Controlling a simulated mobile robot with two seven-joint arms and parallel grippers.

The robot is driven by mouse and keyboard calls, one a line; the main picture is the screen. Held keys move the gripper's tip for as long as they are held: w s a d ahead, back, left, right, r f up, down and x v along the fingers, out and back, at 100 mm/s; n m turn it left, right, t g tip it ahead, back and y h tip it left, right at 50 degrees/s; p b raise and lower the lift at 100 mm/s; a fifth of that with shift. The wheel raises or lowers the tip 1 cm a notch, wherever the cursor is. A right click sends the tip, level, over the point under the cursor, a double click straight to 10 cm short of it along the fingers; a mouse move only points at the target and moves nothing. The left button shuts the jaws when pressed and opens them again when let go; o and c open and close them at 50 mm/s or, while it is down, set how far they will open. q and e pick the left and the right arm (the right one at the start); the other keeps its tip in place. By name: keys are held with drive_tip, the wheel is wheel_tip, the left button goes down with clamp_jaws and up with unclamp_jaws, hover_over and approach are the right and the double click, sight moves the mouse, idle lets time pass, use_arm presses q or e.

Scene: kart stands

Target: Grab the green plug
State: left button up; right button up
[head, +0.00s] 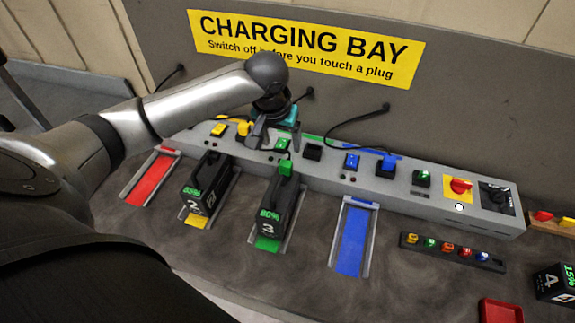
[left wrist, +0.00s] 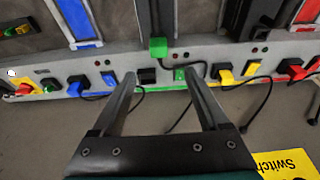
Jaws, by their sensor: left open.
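A green block (head: 286,168) sits at the rail end of the black battery marked 3 (head: 283,205). It also shows in the left wrist view (left wrist: 158,47), just beyond the fingertips; I cannot tell whether it is the green plug. My left gripper (head: 257,140) is open above the rail, with its fingers apart and nothing held in the left wrist view (left wrist: 160,76). Between the fingertips there show a bare black socket (left wrist: 147,75) and a green switch (left wrist: 180,75). More green shows partly behind the right-hand finger. My right gripper is out of view.
The grey rail (head: 440,196) also carries a yellow plug (head: 243,128), a blue plug (head: 388,162) and a red knob (head: 460,186). Battery 2 (head: 207,185) stands left of battery 3. A blue slot (head: 353,240) and a red slot (head: 152,180) are empty. Cables hang from the wall.

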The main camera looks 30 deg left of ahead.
use_arm(q)
hover_over(285, 164)
drive_tip(key=f, duration=0.4)
drive_tip(key=shift+s+d+f, duration=0.1)
drive_tip(key=shift+s+f, duration=0.3)
drive_tip(key=x, duration=0.3)
drive_tip(key=s+x, duration=0.1)
drive_tip(key=x, duration=0.1)
drive_tip(key=shift+d+f, duration=0.15)
drive_tip(key=shift+w+f, duration=0.2)
drive_tip(key=shift+f, duration=0.3)
clamp_jaws()
